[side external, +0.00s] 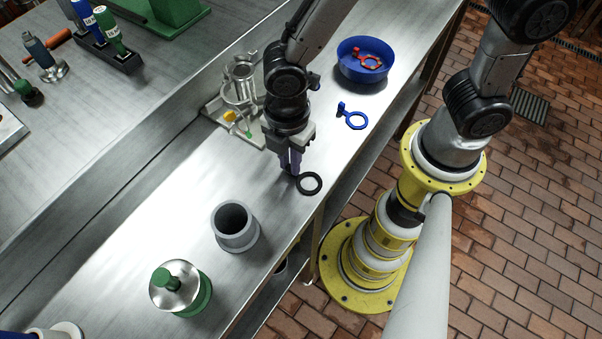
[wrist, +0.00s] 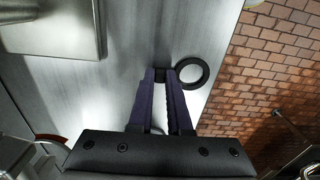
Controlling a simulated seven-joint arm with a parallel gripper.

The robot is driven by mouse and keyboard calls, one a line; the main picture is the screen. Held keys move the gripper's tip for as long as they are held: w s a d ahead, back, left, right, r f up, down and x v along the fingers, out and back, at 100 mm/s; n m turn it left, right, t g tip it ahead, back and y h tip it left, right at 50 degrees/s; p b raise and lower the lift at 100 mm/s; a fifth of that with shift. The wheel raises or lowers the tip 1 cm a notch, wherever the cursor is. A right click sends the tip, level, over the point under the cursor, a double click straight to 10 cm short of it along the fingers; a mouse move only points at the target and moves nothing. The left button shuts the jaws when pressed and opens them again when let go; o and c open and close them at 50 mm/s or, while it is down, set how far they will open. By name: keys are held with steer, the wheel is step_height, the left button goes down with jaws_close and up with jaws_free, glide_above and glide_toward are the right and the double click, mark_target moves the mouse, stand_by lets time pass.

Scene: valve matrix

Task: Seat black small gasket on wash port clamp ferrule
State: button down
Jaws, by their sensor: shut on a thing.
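The black small gasket (side external: 309,183) is a flat ring with a short tab, near the bench's front edge. In the wrist view the ring (wrist: 190,88) is just right of my fingertips, its tab between them. My gripper (side external: 290,172) points down with purple fingers, shut on the tab; it also shows in the wrist view (wrist: 161,76). I cannot tell whether the ring touches the bench. A metal fitting (side external: 238,86) on a plate stands behind my gripper, partly hidden by my arm. I cannot tell for sure whether it carries the wash port ferrule.
A blue tabbed ring (side external: 355,121) lies on the bench (side external: 185,190). A blue bowl (side external: 347,70) holds red tabbed rings (side external: 368,62). A grey cup (side external: 236,239) and a green-and-metal canister (side external: 180,290) stand toward the picture's bottom. Bench between gripper and cup is clear.

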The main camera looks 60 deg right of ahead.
stand_by(0.4)
steer(key=shift+r, duration=0.65)
steer(key=s+d+r, duration=0.9)
steer(key=s+r, duration=0.2)
steer(key=r, duration=0.1)
steer(key=w+a+r+n, duration=0.1)
steer(key=w+a+r, duration=0.3)
steer(key=w, duration=0.5)
steer(key=w+a+r+n, duration=0.1)
steer(key=w+a+r, duration=0.1)
steer(key=w+r, duration=0.5)
steer(key=w+d+f+m, duration=0.1)
steer(key=w+d+f, duration=0.1)
steer(key=w, duration=0.5)
steer(key=w+d+f+m, duration=0.1)
steer(key=w+d+f, duration=0.1)
steer(key=w, duration=0.6)
steer(key=shift+f, duration=0.15)
